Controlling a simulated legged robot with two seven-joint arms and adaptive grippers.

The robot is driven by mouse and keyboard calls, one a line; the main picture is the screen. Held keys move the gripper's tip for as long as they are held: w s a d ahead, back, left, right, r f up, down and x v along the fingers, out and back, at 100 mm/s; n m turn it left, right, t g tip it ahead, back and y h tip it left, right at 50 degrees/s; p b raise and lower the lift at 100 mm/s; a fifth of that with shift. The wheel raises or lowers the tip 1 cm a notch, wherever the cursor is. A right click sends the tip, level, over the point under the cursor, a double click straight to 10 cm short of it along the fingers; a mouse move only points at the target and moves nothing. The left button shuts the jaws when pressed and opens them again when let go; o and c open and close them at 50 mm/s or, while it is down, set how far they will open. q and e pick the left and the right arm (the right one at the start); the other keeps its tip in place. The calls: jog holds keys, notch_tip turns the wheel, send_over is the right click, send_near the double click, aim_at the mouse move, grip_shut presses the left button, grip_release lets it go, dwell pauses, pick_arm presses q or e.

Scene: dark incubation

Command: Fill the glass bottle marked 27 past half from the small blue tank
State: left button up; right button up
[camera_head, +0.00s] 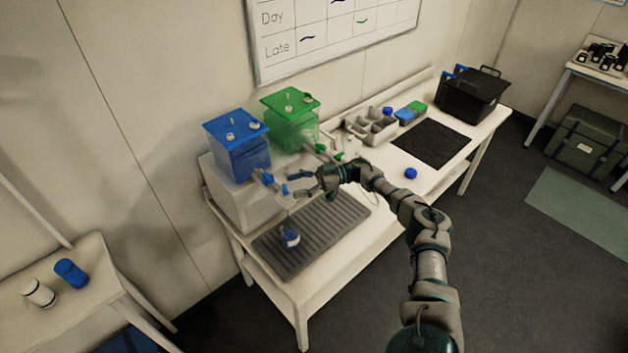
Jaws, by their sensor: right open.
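The blue tank (240,150) stands on a white block at the left end of the bench. Its spout and blue tap (268,178) point out over the grey ribbed tray (335,222). A small glass bottle (290,238) with blue showing on it stands on that tray, below the spout. Its number and its level are too small to read. My right gripper (294,184) is open and empty, with its fingers close to the blue tap, above and behind the bottle. I cannot tell whether they touch the tap. My left gripper is not in view.
A green tank (291,122) stands beside the blue one. A loose blue cap (410,173) lies on the bench. A grey caddy (371,126), a dark mat (432,144) and a black crate (472,97) are farther right. The bench front around the cap is clear.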

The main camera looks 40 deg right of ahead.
jog(key=v, duration=0.8)
jog(key=shift+d, duration=0.45)
